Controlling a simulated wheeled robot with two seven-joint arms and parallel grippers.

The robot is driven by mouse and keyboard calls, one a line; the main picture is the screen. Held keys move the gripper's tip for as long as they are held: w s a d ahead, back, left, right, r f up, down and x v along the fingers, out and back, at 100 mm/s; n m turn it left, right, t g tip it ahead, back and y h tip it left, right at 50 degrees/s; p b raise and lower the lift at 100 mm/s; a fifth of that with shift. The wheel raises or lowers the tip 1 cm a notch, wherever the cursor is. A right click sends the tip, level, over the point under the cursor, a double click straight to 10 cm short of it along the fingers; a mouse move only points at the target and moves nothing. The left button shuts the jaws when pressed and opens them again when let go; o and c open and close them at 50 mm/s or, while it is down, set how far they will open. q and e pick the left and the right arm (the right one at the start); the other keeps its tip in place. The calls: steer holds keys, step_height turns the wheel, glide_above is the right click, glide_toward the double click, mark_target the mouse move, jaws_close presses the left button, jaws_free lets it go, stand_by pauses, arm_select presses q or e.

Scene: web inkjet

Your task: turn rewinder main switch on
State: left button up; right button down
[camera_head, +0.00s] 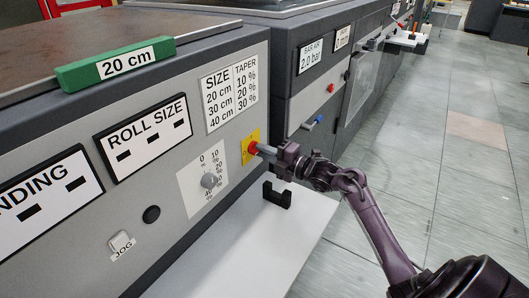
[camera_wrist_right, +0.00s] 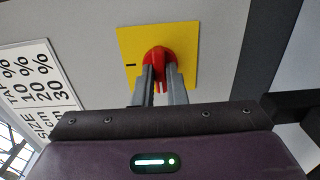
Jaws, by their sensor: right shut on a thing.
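The rewinder main switch is a red rotary knob (camera_head: 253,148) on a yellow plate (camera_head: 246,156), set in the grey panel right of the taper dial. In the right wrist view the red knob (camera_wrist_right: 159,58) sits in the middle of the yellow plate (camera_wrist_right: 183,42). My right gripper (camera_head: 261,149) reaches in from the right, and its two fingers (camera_wrist_right: 159,75) are shut on the knob's grip from both sides. The fingers hide part of the knob. A dark mark shows on the plate's left part in the wrist view. My left gripper is not in view.
A grey taper dial (camera_head: 209,181), a black round button (camera_head: 151,214) and a JOG button (camera_head: 121,242) are on the same panel. A black bracket (camera_head: 277,195) stands on the white shelf (camera_head: 262,245) below. Open tiled floor (camera_head: 440,170) lies at the right.

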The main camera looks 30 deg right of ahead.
steer(key=shift+m, duration=0.3)
steer(key=shift+m+p, duration=4.8)
steer(key=shift+m, duration=3.8)
steer(key=c, duration=1.5)
jaws_free()
steer(key=shift+o, duration=0.2)
steer(key=v, duration=0.7)
steer(key=shift+s+b, duration=0.4)
